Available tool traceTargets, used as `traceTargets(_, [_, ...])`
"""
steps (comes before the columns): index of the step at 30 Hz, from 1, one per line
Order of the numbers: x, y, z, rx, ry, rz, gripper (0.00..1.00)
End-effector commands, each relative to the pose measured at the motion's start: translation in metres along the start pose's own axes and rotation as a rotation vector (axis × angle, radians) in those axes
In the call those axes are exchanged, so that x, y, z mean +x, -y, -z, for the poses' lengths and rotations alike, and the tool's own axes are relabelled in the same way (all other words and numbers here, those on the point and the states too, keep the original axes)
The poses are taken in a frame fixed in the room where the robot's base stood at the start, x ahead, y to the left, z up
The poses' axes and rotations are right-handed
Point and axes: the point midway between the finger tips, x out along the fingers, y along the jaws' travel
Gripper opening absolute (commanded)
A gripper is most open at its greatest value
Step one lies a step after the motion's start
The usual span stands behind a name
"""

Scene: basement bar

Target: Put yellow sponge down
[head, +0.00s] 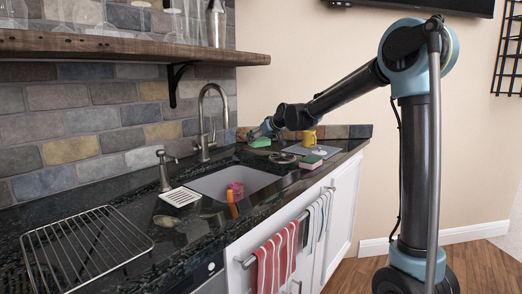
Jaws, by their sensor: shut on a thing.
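My gripper (258,133) is small in the head view, low over the far end of the dark counter by the back wall. It is shut on a small sponge (260,142) that looks green from here. I see no clear yellow on it, and whether it touches the counter I cannot tell. A second sponge-like block (311,162), green on top and pinkish below, lies near the counter's front edge. A yellow mug (309,139) stands to the right of my gripper.
The faucet (203,130) stands left of my gripper. A grey mat (325,150) and a round dark item (284,158) lie nearby. A wire rack (85,245) is at the left.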

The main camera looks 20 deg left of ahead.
Motion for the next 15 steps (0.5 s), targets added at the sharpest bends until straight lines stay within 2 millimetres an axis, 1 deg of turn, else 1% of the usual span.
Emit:
traceTargets(5, [0.008,-0.001,-0.011,0.000,0.000,0.000,0.40])
traceTargets(10, [0.020,-0.002,-0.031,0.000,0.000,0.000,0.40])
traceTargets(12, [0.023,-0.002,-0.035,0.000,0.000,0.000,0.40])
traceTargets(15, [0.023,-0.002,-0.036,0.000,0.000,0.000,0.40])
